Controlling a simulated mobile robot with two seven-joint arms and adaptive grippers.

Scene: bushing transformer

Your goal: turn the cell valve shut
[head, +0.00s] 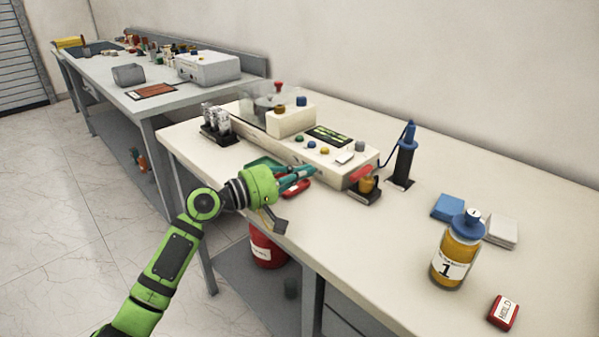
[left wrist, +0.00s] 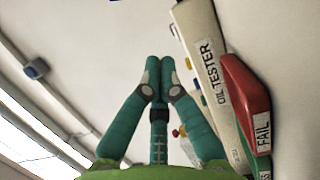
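The oil tester (head: 325,152) is a long white box with coloured buttons and a dark display; its labelled side shows in the left wrist view (left wrist: 212,75). A red handle (head: 360,174) sticks out at its right end, above a small amber cup (head: 366,185). This looks like the cell valve, but no label confirms it. My left gripper (head: 312,172) is in front of the tester, left of the red handle and apart from it. Its teal fingers meet at the tips in the left wrist view (left wrist: 158,65), with nothing seen between them. My right gripper is out of view.
A blue probe (head: 405,155) stands right of the tester. An amber bottle (head: 457,250) and MELD box (head: 503,312) stand further right. The front middle is clear.

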